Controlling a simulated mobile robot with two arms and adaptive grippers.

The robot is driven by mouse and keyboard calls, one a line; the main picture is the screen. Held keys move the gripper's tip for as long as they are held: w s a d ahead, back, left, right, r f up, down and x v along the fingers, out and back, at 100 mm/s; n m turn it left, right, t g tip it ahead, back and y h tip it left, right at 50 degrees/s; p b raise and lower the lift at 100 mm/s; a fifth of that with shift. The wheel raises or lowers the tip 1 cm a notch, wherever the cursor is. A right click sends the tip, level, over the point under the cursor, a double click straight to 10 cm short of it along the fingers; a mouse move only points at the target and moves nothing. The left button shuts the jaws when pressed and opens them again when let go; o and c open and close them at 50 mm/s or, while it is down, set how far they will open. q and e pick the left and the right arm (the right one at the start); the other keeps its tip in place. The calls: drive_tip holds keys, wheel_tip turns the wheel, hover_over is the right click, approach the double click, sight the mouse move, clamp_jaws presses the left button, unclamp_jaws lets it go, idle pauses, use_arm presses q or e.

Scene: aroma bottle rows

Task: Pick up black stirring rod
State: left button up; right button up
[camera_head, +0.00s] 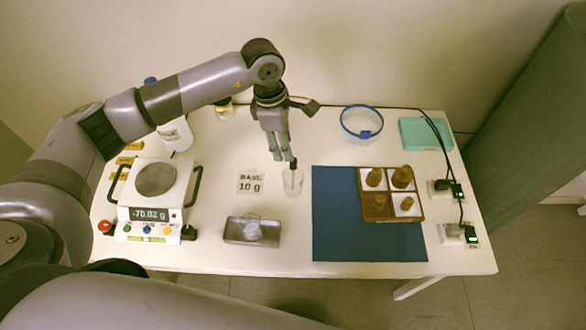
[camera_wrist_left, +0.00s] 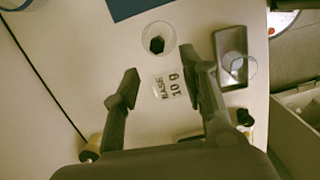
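A dark piece, apparently the top of the black stirring rod (camera_head: 293,164), shows at the mouth of a small clear glass (camera_head: 293,186) left of the blue mat. In the left wrist view, a black spot (camera_wrist_left: 156,45) lies inside the round glass (camera_wrist_left: 158,29), ahead of my fingers. The rod's length is hard to make out. My left gripper (camera_head: 281,158) points down just above and behind the glass. In the wrist view the left gripper (camera_wrist_left: 160,86) has its fingers wide apart with nothing between them. My right gripper does not show.
A "BASE 10 g" label (camera_head: 250,182) lies left of the glass. A metal tray (camera_head: 233,237) is in front, a scale (camera_head: 150,214) at left. A blue mat (camera_head: 335,215) and a wooden rack (camera_head: 378,215) of brown bottles stand right; a blue-rimmed bowl (camera_head: 348,124) behind.

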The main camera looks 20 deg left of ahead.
sight(293, 175)
use_arm(q)
drive_tip(key=f+p, duration=0.1)
drive_tip(key=f, duration=0.1)
drive_tip(key=d+f+p, duration=0.1)
drive_tip(key=f, duration=0.1)
drive_tip(key=d+f+p, duration=0.1)
drive_tip(key=f, duration=0.1)
drive_tip(key=shift+w+f, duration=0.15)
drive_tip(key=shift+w, duration=0.05)
drive_tip(key=shift+d+f, duration=0.1)
drive_tip(key=shift+f, duration=0.4)
clamp_jaws()
